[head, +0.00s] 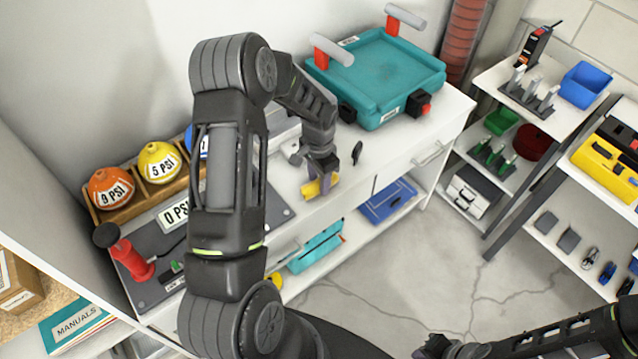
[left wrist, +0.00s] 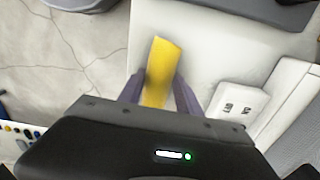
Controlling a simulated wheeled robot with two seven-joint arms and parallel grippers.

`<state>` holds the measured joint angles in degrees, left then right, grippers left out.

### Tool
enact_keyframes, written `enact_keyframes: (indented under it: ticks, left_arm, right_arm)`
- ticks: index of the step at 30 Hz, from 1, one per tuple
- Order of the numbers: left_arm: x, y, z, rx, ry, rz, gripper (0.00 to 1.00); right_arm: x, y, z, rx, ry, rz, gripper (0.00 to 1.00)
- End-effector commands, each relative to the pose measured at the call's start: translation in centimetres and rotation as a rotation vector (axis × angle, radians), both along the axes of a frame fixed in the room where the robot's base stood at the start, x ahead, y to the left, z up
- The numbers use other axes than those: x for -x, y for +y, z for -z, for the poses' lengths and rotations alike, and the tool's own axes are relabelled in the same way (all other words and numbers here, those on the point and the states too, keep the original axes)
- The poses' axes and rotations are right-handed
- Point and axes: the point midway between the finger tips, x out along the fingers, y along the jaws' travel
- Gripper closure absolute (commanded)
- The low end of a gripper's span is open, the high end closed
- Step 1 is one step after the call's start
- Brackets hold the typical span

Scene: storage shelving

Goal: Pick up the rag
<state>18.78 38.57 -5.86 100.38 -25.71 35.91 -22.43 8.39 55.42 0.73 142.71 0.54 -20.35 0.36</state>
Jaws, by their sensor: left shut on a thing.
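The rag (head: 312,189) is a small yellow piece at the front edge of the white bench, below my left gripper. My left gripper (head: 321,182) reaches down over the bench and is shut on the rag. In the left wrist view the yellow rag (left wrist: 161,72) stands out between the two grey fingers of my left gripper (left wrist: 164,92). I cannot tell whether the rag still touches the bench top. My right arm shows at the lower right of the head view, low over the floor; its fingers are not clear.
A teal case (head: 385,75) stands at the back of the bench. A white switch box (left wrist: 240,105) is close to the right of my left gripper in the wrist view. Orange and yellow PSI weights (head: 160,162) stand in a wooden rack on the left. Bench top around the rag is mostly clear.

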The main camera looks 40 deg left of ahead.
Motion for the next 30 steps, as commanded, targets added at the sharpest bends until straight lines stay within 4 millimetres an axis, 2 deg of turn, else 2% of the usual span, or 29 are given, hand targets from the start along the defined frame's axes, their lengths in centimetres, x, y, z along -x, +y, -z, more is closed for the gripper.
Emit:
enact_keyframes:
  ticks: [1, 5, 12, 16, 20, 30]
  left_arm:
    - [0.0, 0.0, 0.0, 0.0, 0.0, 0.0, 0.89]
    - [0.0, 0.0, 0.0, 0.0, 0.0, 0.0, 0.99]
    - [0.0, 0.0, -0.1, 0.0, -0.001, 0.0, 0.99]
    - [-0.1, 0.0, -0.9, -0.001, -0.001, 0.0, 0.99]
    - [-0.1, 0.0, -2.7, -0.001, -0.005, 0.0, 0.99]
    - [-0.1, 0.0, -8.9, -0.001, -0.003, 0.0, 0.99]
  right_arm:
    - [0.0, 0.0, 0.0, 0.0, 0.0, 0.0, 1.0]
    - [0.0, 0.0, 0.0, 0.0, 0.0, 0.0, 1.0]
    - [0.0, 0.0, 0.0, 0.0, 0.0, 0.0, 1.0]
    - [0.0, 0.0, 0.3, 0.0, 0.0, 0.0, 1.0]
    - [-0.1, 0.0, 0.7, -0.002, -0.003, 0.0, 1.0]
    - [-0.2, 0.1, 1.7, -0.005, -0.007, -0.002, 1.0]
